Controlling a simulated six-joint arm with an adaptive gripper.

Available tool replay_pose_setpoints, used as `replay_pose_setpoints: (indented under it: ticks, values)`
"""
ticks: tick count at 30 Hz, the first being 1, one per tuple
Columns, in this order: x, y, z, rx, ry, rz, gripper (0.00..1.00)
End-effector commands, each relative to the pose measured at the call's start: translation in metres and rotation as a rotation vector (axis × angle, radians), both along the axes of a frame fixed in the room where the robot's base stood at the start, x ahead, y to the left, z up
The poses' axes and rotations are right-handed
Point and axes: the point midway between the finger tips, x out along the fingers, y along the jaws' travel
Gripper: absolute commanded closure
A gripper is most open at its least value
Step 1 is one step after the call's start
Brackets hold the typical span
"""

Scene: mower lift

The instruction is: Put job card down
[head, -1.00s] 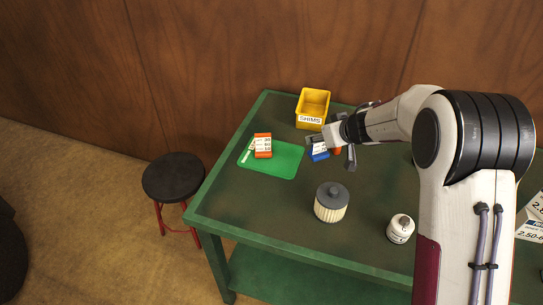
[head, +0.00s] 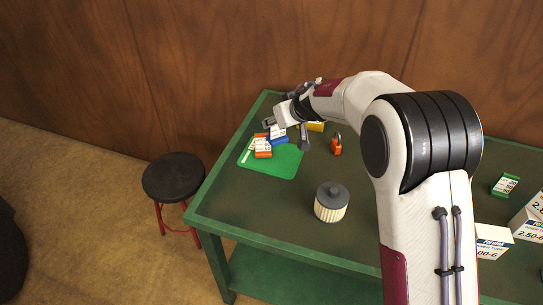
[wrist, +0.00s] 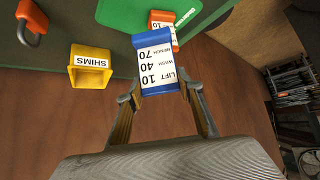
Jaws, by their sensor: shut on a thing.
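My gripper (head: 285,130) is shut on a blue job card with white printed faces (head: 278,138). In the wrist view, the card (wrist: 159,66) sits between my two fingertips (wrist: 160,92) and reads LIFT 10, WASH 40, BENCH 70. It is over the far part of the green mat (head: 283,170), close to an orange card (head: 262,148) that lies on the mat. In the wrist view, the blue card partly hides the orange card (wrist: 162,20). I cannot tell how high the blue card is above the mat.
A yellow SHIMS bin (wrist: 91,64) stands beside my gripper, mostly hidden in the head view. An orange padlock (head: 336,145) lies right of it. A filter (head: 331,203) stands mid-table. Boxes (head: 493,241) and a green card (head: 505,186) are at right. The mat's near part is clear.

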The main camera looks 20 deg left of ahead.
Motion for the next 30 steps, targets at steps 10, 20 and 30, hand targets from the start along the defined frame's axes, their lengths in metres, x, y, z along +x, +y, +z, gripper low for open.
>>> replay_pose_setpoints:
  ticks: [10,20,30]
  values:
    - [0.000,0.000,0.000,0.001,-0.001,-0.016,0.92]
    - [0.000,0.000,-0.005,-0.001,0.000,-0.013,0.92]
    - [0.000,0.000,-0.031,0.000,0.001,-0.013,0.92]
